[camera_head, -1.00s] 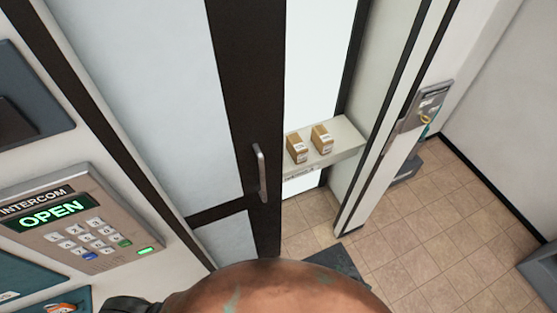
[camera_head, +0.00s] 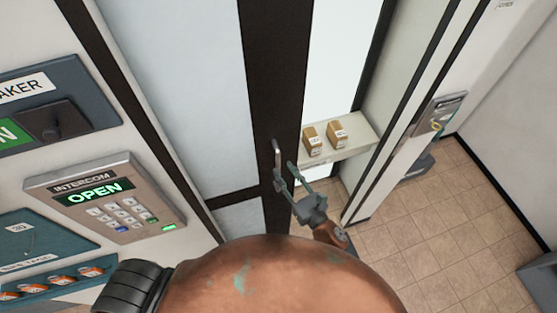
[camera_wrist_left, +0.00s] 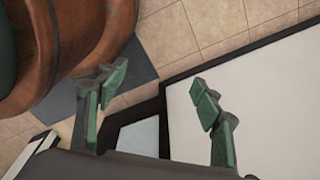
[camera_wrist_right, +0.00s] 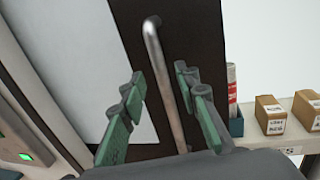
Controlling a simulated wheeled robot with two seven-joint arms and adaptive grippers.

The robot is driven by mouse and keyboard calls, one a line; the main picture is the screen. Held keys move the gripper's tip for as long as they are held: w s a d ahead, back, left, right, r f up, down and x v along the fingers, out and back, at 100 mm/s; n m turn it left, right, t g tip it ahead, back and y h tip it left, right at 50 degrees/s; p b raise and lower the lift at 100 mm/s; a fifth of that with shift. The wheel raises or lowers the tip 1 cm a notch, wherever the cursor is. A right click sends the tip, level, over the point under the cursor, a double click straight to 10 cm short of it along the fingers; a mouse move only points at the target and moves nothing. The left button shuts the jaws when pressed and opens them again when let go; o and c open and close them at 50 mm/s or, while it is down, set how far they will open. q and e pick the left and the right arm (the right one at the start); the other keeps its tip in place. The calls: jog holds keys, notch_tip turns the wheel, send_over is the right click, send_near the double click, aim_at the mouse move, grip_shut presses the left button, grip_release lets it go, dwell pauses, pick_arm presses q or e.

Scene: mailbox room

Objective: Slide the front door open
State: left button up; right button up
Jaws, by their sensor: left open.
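The front door has a dark frame (camera_head: 272,70) with frosted panels (camera_head: 180,80). To the right of its edge, a bright gap shows a shelf beyond. The vertical metal door handle (camera_head: 276,153) is on the dark frame. My right gripper (camera_head: 284,172) is open at the handle's lower part. In the right wrist view, the handle (camera_wrist_right: 162,75) rises between the spread fingers (camera_wrist_right: 158,95); contact cannot be told. My left gripper (camera_wrist_left: 160,92) is open and empty in the left wrist view, over the floor and a white, dark-edged panel. It is not visible in the head view.
An intercom (camera_head: 105,195) reading OPEN is on the wall at left, above a teal slot panel (camera_head: 45,240) with several small orange-labelled items. A shelf (camera_head: 355,137) with two boxes stands beyond the gap. A lock device (camera_head: 437,115) is on the right post.

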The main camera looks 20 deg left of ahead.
aim_at(279, 164)
jog(key=x, duration=0.4)
jog(key=shift+p, duration=0.35)
jog(key=shift+w+a, duration=0.3)
jog(key=shift+w, duration=0.05)
jog(key=c, duration=0.3)
pick_arm(q)
jog(key=shift+w+d+r, duration=0.1)
jog(key=shift+w+r, duration=0.45)
jog(key=shift+w, duration=0.2)
pick_arm(e)
grip_shut()
